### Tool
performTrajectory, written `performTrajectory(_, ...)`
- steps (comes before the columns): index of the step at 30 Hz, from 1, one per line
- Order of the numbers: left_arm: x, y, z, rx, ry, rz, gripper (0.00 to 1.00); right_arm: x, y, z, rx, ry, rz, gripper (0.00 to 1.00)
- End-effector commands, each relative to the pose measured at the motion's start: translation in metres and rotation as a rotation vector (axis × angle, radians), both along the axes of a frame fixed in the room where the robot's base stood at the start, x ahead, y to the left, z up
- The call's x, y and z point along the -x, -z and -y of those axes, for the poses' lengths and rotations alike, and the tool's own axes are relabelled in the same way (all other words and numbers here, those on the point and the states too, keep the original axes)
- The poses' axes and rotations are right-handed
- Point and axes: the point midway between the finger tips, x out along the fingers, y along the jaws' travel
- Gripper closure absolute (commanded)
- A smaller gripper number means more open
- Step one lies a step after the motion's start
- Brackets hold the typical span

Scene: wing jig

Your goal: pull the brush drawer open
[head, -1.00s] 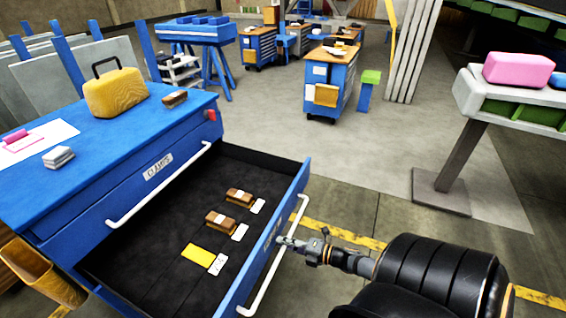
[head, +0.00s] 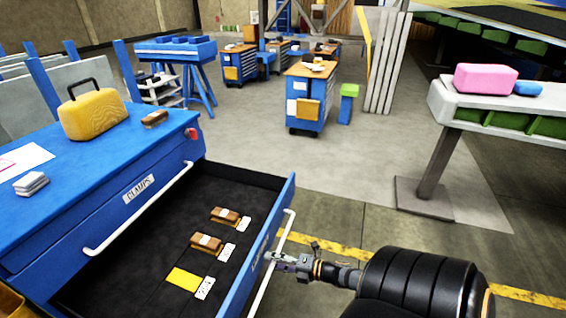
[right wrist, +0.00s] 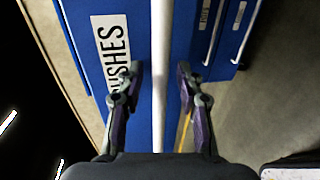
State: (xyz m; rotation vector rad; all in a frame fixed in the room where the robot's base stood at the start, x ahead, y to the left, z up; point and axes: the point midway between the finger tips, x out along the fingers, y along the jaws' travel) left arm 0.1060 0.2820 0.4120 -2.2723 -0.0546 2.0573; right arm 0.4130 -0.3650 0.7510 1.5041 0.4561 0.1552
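The brush drawer (head: 265,228) stands pulled well out of the blue cabinet. Its white bar handle (head: 288,225) runs along the front panel. Two brown brushes, the far one (head: 225,215) and the near one (head: 207,242), lie inside on the dark liner. My right gripper (head: 272,258) is at the handle. In the right wrist view the fingers (right wrist: 159,72) stand apart on either side of the handle (right wrist: 160,120), with gaps visible. A label (right wrist: 110,45), partly hidden by a finger, ends in "SHES". My left gripper is not in view.
The drawer also holds a yellow patch (head: 184,279) and white tags. The closed "CLAMPS" drawer (head: 150,200) is above it. A yellow case (head: 92,112) and a brush (head: 154,119) rest on the cabinet top. Open floor (head: 330,190) lies right of the drawer.

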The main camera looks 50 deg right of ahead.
Motion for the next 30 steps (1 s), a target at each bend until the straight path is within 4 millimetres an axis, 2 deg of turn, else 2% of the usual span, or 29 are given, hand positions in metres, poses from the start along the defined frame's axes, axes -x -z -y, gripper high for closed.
performTrajectory(9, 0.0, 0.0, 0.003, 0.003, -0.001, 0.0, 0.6, 0.067, -0.012, 0.027, 0.002, -0.003, -0.009, 0.63)
performTrajectory(15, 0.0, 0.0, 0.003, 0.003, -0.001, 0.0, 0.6, 0.097, -0.019, 0.039, 0.0, -0.001, -0.005, 0.63)
performTrajectory(19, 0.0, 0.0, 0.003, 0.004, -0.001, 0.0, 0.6, 0.103, -0.021, 0.042, -0.001, 0.0, -0.003, 0.63)
performTrajectory(30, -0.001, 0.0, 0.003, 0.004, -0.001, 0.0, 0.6, 0.104, -0.022, 0.043, -0.001, 0.001, -0.002, 0.63)
